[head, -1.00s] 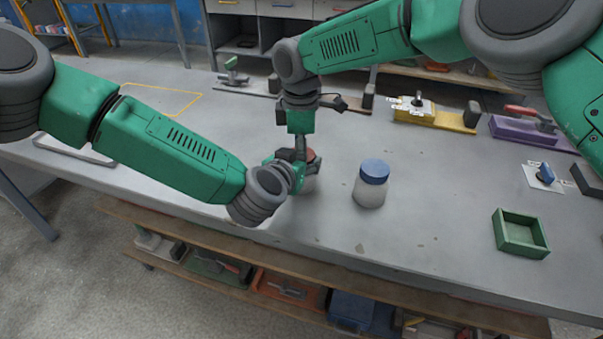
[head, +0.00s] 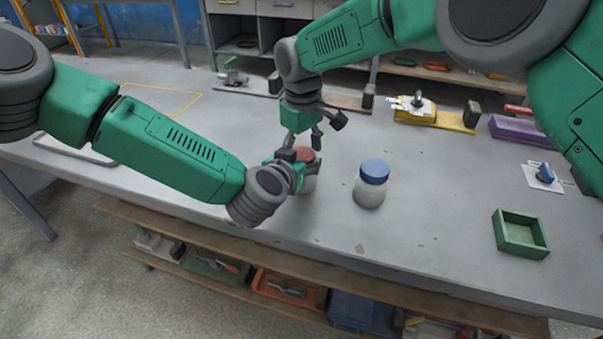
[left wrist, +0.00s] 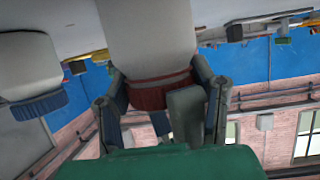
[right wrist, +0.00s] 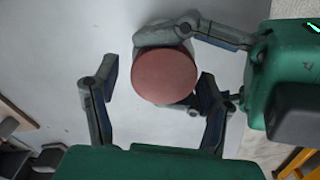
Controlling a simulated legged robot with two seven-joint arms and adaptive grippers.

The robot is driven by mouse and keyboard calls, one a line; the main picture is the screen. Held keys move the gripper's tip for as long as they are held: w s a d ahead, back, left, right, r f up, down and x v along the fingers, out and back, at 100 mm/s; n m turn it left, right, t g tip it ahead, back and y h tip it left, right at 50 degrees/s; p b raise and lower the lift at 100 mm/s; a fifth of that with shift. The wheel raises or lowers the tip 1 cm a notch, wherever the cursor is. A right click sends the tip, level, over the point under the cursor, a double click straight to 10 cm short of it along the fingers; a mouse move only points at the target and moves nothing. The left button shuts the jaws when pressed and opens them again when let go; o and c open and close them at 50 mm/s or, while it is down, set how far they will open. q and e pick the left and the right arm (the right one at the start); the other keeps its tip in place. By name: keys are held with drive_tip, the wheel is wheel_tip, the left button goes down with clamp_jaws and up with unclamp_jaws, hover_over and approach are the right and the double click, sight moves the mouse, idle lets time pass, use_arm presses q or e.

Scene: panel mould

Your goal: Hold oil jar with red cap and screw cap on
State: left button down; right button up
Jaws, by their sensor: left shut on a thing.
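The oil jar (head: 308,184) with the red cap (head: 304,154) stands upright near the front of the bench. My left gripper (head: 290,164) is shut on this jar near its top; the jar (left wrist: 150,35) and the red cap (left wrist: 160,92) appear inverted in the left wrist view. In the right wrist view the red cap (right wrist: 165,77) sits over the jar mouth; its threads are hidden. My right gripper (right wrist: 160,98) is open, pointing down over the cap, with both fingers apart from it. The cap lies off-centre, beyond the fingertips.
A second jar with a blue cap (head: 371,183) stands to the right. A green tray (head: 520,234) is farther right. Yellow (head: 434,115) and purple (head: 515,130) fixtures stand behind. The bench between the blue-capped jar and tray is clear.

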drive_tip(key=shift+s+a+r, duration=0.1)
drive_tip(key=shift+a, duration=0.1)
wheel_tip(320, 180, up, 4)
drive_tip(key=shift+r, duration=0.15)
drive_tip(key=shift+c, duration=1.2)
drive_tip(key=n, duration=0.1)
drive_tip(key=r+n, duration=0.1)
drive_tip(key=n, duration=0.2)
drive_tip(key=shift+r+n, duration=0.3)
drive_tip(key=shift+n, duration=0.1)
drive_tip(key=n, duration=0.1)
drive_tip(key=r+n, duration=0.1)
drive_tip(key=n, duration=0.3)
drive_tip(key=shift+r, duration=0.4)
drive_tip(key=shift+f, duration=0.1)
drive_tip(key=shift+f, duration=3.95)
